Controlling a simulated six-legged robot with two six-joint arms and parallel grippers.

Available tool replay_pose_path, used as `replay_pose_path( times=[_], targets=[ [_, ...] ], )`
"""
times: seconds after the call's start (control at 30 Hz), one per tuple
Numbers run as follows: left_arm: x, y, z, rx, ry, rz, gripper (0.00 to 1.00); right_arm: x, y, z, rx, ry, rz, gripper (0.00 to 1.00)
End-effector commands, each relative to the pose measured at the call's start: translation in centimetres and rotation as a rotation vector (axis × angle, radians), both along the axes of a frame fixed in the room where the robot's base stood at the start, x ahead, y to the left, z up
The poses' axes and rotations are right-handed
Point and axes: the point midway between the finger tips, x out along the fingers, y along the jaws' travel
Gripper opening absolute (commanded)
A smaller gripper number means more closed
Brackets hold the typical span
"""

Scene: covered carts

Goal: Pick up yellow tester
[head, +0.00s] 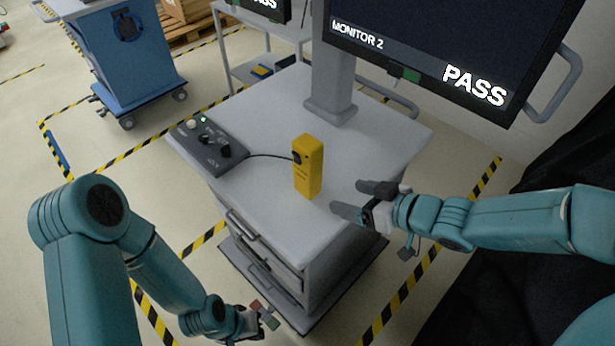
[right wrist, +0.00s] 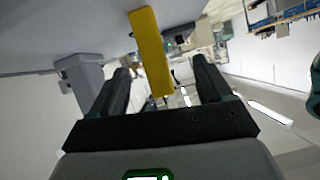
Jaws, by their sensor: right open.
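The yellow tester (head: 308,168) stands upright on the light grey cart top (head: 265,195), near its front right part. A black cable runs from it to a dark control box. My right gripper (head: 346,198) is open and empty just right of the tester, its fingers pointing at it. In the right wrist view the tester (right wrist: 151,52) shows ahead, between the two open fingers (right wrist: 160,85), with no contact visible. My left gripper (head: 262,322) is low in front of the cart, at the picture's bottom; its jaws are too unclear to read.
The dark control box (head: 210,145) with knobs lies at the cart's left. A monitor (head: 440,45) reading PASS stands on a grey post (head: 332,75) behind the tester. A blue cart (head: 125,50) stands at the back left. The cart top's front left is clear.

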Motion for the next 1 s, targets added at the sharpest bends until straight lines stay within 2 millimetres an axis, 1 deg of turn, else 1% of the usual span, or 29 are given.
replay_pose_path(
  times=[0.03, 0.1, 0.2, 0.27, 0.37, 0.5, 0.63, 0.73, 0.87, 1.0],
  targets=[
    [0.0, 0.0, -1.2, 0.0, 0.0, 0.0, 0.0, 0.4, -0.5, 1.3, -0.016, -0.068, 0.003, 0.79],
    [0.0, 0.0, -1.7, 0.0, 0.0, 0.0, 0.0, 0.6, -0.9, 2.9, -0.021, -0.117, -0.007, 0.79],
    [0.0, 0.0, -2.1, 0.0, 0.0, 0.0, 0.0, 0.7, -0.9, 3.7, -0.023, -0.148, -0.009, 0.79],
    [0.0, 0.0, -2.2, 0.0, 0.0, 0.0, 0.0, 1.2, -0.3, 3.4, -0.022, -0.147, -0.004, 0.79],
    [0.0, 0.0, -2.5, 0.0, 0.0, 0.0, 0.0, 2.4, 1.1, 2.6, -0.022, -0.144, -0.003, 0.79],
    [0.0, 0.0, -2.7, 0.0, 0.0, 0.0, 0.0, 4.7, 3.3, 1.3, -0.021, -0.144, -0.003, 0.79],
    [0.0, 0.0, -2.7, 0.0, 0.0, 0.0, 0.0, 6.5, 5.0, 0.3, -0.022, -0.143, -0.005, 0.79],
    [0.0, 0.0, -2.6, 0.0, 0.0, 0.0, 0.0, 7.4, 5.8, -0.1, -0.022, -0.143, -0.008, 0.79],
    [0.0, 0.0, -2.6, 0.0, 0.0, 0.0, 0.0, 7.9, 6.4, -0.4, -0.023, -0.145, -0.007, 0.79],
    [0.0, 0.0, -1.9, 0.0, 0.0, 0.0, 0.0, 9.2, 7.5, -1.0, -0.022, -0.142, -0.006, 0.79]
  ],
)
